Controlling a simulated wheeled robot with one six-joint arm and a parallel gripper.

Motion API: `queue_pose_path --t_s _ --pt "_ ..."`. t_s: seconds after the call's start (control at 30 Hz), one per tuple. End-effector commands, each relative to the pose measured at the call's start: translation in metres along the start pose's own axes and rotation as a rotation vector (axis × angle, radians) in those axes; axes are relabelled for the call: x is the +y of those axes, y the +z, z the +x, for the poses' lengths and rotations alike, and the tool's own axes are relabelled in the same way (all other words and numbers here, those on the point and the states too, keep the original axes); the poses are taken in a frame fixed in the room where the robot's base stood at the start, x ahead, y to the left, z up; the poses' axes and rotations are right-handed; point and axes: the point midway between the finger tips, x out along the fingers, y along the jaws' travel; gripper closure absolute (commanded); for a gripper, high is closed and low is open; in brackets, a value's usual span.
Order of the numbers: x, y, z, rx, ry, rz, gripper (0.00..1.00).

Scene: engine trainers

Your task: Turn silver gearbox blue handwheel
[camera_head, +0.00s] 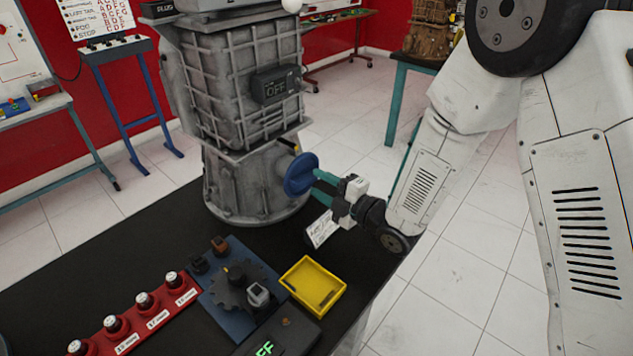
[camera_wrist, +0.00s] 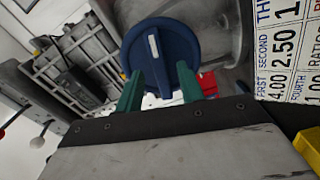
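The silver gearbox (camera_head: 235,110) stands upright on the black table, its ribbed grey body also in the wrist view (camera_wrist: 90,45). The blue handwheel (camera_head: 301,174) is on its lower right side. In the wrist view the handwheel (camera_wrist: 160,55) is a round disc with a pale mark near its top. My gripper (camera_head: 318,178) reaches in from the right, with its green fingertips at the handwheel. In the wrist view the two fingers (camera_wrist: 160,85) are apart, one at each side of the wheel's lower part. I cannot tell whether they touch it.
A yellow tray (camera_head: 314,287), a blue board with a dark gear (camera_head: 238,287) and a red strip with several knobs (camera_head: 140,318) lie on the table in front. A white printed card (camera_head: 322,230) stands near my wrist.

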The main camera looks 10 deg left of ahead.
Motion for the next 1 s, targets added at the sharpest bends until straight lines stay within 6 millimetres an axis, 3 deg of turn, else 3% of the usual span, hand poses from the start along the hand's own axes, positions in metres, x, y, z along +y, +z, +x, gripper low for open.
queue_pose_path --t_s 0.2,0.47,0.63,1.0 --pt "-0.001 0.0 0.019 -0.001 -0.001 0.002 0.62" --pt "0.0 0.0 0.021 -0.001 -0.001 0.002 0.62" --pt "0.0 0.0 0.021 -0.001 -0.001 0.002 1.0" --pt "-0.001 0.0 0.021 -0.002 -0.001 0.038 1.0"
